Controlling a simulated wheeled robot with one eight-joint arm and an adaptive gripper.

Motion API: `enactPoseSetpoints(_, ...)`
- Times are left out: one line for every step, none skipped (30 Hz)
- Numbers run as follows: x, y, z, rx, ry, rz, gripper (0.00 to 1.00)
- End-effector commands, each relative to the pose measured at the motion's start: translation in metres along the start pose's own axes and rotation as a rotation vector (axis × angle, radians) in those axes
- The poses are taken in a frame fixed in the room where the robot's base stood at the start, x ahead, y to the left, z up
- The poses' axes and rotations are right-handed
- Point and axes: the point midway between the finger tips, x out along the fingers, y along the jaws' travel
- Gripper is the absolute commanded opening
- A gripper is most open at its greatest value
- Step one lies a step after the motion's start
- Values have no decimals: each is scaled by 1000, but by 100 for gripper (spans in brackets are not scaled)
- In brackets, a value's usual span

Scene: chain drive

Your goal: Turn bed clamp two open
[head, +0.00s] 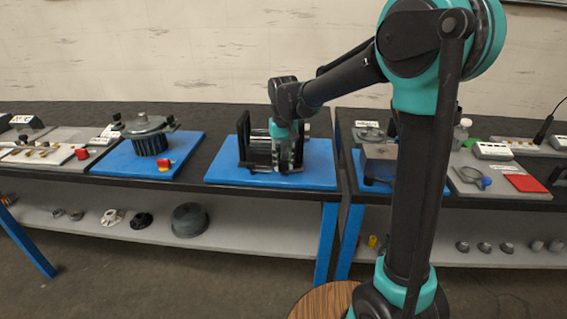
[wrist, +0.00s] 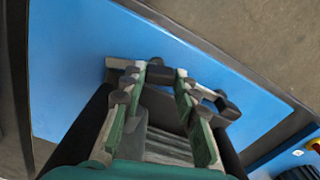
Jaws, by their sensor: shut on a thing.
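In the head view a dark upright fixture (head: 245,143) with plates and light rods stands on a blue mat (head: 318,178) in the middle of the bench. My gripper (head: 285,166) reaches down at its right side. In the wrist view my gripper (wrist: 161,80) has its two fingers close about a small dark part (wrist: 160,74), and it is shut on that part. The part looks like a clamp, but its number and how far it is turned cannot be told. Dark knobs (wrist: 228,108) on pale plates show beside the fingertips.
A dark ribbed pot with a lid (head: 150,135) and a red button (head: 164,163) stand on another blue mat to the left. A grey block (head: 380,162) stands to the right. The shelf below holds a dark dome (head: 190,220). Bare blue mat lies around the fixture.

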Motion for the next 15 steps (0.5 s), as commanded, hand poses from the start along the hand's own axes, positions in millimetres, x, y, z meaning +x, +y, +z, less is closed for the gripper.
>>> enactPoseSetpoints(0, 0, 0, 34, 0, 0, 1)
enactPoseSetpoints(0, 0, 0, 56, 0, 0, 1)
enactPoseSetpoints(0, 0, -1, 84, 0, 0, 1)
enactPoseSetpoints(0, 0, -1, 103, 0, 0, 1)
enactPoseSetpoints(0, 0, -1, 122, 0, 0, 1)
enactPoseSetpoints(0, 0, -1, 145, 0, 0, 1)
enactPoseSetpoints(0, 0, -1, 161, 0, 0, 1)
enactPoseSetpoints(0, 0, -1, 176, 0, 0, 1)
enactPoseSetpoints(0, 0, -1, 194, 0, 0, 1)
enactPoseSetpoints(0, 0, -1, 207, 0, 0, 1)
enactPoseSetpoints(0, 0, -1, 218, 0, 0, 1)
enactPoseSetpoints(0, 0, -1, 231, 0, 0, 1)
enactPoseSetpoints(0, 0, -1, 240, 0, 0, 1)
enactPoseSetpoints(0, 0, -1, 248, 0, 0, 0)
enactPoseSetpoints(0, 0, -2, 256, 0, 0, 0)
